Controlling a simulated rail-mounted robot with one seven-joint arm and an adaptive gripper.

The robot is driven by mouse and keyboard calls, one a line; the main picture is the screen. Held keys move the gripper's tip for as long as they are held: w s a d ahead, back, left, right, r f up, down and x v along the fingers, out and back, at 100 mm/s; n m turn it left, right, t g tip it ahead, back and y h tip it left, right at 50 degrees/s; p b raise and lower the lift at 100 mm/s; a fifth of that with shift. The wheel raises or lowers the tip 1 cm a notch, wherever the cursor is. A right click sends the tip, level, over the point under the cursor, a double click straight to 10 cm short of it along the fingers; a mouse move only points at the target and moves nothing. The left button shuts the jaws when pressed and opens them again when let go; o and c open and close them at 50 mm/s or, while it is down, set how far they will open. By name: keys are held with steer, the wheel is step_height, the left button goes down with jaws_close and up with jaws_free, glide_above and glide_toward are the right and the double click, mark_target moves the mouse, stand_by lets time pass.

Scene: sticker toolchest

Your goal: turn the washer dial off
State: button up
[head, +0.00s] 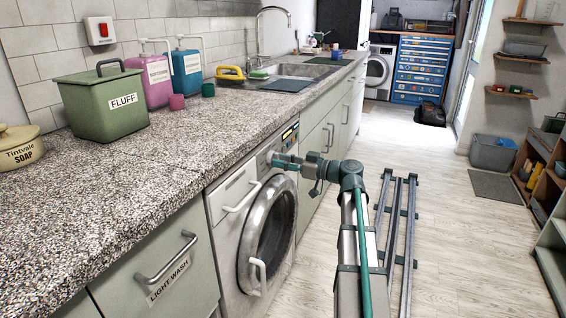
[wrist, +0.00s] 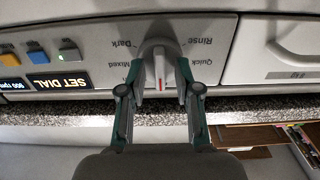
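The washer (head: 246,228) stands under the counter in the head view, with its round door shut. Its grey dial (wrist: 159,48) is in the wrist view, which shows the panel upside down. The dial's red mark points toward the bottom of that picture. Labels around it read Dark, Mixed, Quick and Rinse. My gripper (wrist: 160,75) has one teal finger on each side of the dial's bar, with a narrow gap seeming to show on each side. Contact with the rim is unclear. In the head view my gripper (head: 272,160) is at the panel and hides the dial.
A detergent drawer (wrist: 300,42) is on the panel's other side. The counter (head: 130,165) overhangs the washer. Floor rails (head: 400,220) lie to the right, with open floor beyond.

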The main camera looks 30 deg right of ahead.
stand_by(0.3)
steer(key=v, duration=1.2)
